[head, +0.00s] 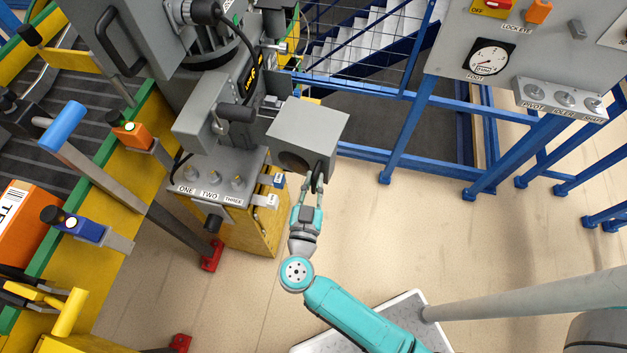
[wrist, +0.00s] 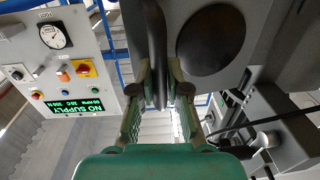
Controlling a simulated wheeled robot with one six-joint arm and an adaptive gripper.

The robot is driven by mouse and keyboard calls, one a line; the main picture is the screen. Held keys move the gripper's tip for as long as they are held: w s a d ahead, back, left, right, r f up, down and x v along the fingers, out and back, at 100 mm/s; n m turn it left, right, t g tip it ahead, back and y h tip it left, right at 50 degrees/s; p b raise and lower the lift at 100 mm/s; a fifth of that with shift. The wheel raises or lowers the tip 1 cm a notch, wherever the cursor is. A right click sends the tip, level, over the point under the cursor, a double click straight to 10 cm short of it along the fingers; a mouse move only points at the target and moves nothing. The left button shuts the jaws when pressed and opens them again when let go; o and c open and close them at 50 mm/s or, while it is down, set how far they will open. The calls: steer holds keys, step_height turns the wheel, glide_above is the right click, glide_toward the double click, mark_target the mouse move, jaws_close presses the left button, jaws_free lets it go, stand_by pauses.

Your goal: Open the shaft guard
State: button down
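The shaft guard looks like the grey box-shaped cover (head: 308,128) on the machine, right of its head in the head view. Its underside has a dark round opening, which shows as a black disc (wrist: 213,40) in the wrist view. A black bar-like handle (wrist: 157,45) stands beside the disc. My gripper (head: 317,182) is at the cover's lower right corner. In the wrist view its two fingertips (wrist: 160,75) lie either side of the handle, very close to it. I cannot tell whether they press on it. The handle is mostly hidden in the head view.
A box with ONE, TWO and THREE knobs (head: 212,190) sits left of my gripper. The conveyor with its yellow side (head: 118,235) lies further left. Blue rails (head: 410,130) and a gauge panel (head: 540,50) stand right.

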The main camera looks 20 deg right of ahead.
steer(key=c, duration=1.1)
jaws_free()
steer(key=shift+s+d+f, duration=0.15)
steer(key=shift+s+f, duration=0.05)
steer(key=shift+f, duration=0.05)
steer(key=shift+c, duration=0.2)
steer(key=shift+r, duration=0.1)
steer(key=v, duration=1.2)
